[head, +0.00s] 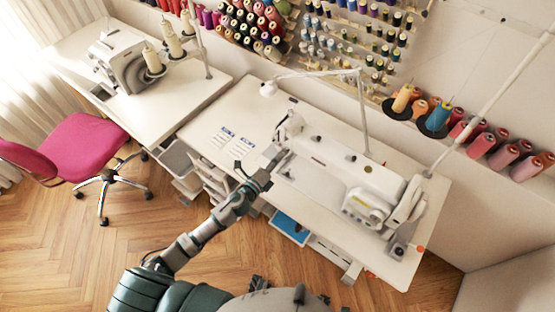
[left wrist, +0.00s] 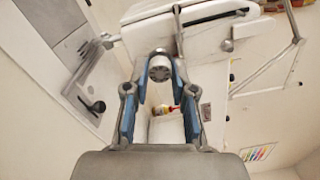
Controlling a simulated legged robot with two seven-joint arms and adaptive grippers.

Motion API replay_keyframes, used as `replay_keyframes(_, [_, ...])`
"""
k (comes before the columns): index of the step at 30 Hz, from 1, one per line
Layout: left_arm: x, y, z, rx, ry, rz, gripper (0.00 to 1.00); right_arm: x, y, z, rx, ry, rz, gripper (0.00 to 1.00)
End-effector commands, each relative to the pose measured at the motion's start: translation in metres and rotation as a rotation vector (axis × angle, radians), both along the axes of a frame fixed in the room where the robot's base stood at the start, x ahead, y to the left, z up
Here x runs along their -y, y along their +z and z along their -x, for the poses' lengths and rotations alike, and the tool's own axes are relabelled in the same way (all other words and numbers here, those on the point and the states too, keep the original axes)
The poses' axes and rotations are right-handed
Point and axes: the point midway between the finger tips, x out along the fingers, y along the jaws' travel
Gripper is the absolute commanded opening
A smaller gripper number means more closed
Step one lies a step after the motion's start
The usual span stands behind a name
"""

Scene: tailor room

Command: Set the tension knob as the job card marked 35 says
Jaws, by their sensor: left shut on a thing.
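The white sewing machine (head: 345,180) stands on the near white table. My left gripper (head: 275,157) reaches over the table from the front to the left end of the machine. In the left wrist view, the round grey ridged tension knob (left wrist: 159,69) sits between the fingertips of my left gripper (left wrist: 159,74), which is shut on it. The gripper hides the knob in the head view. Two cards lie flat on the table to the left, an upper card (head: 226,132) and a lower card (head: 244,144), each with a blue patch; their numbers are too small to read. My right gripper does not show.
A lamp arm (head: 362,110) rises behind the machine. Thread spools (head: 404,98) stand on the right-hand stand and the wall racks. A second table (head: 190,95) with another machine and a pink chair (head: 82,145) are at the left. A blue bin (head: 290,226) is below the table.

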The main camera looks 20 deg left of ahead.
Motion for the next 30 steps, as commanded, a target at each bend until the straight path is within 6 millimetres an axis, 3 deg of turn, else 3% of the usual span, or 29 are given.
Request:
replay_keyframes(12, [-0.002, -0.0028, -0.0003, -0.073, 0.005, 0.186, 0.0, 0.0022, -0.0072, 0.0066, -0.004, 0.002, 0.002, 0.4])
replay_keyframes(29, [-0.0022, -0.004, -0.0002, -0.085, 0.006, 0.215, 0.0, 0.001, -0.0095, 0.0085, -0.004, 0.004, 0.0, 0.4])
replay_keyframes(30, [-0.0023, -0.0041, -0.0002, -0.085, 0.006, 0.215, 0.27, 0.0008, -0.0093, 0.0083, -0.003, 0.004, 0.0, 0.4])
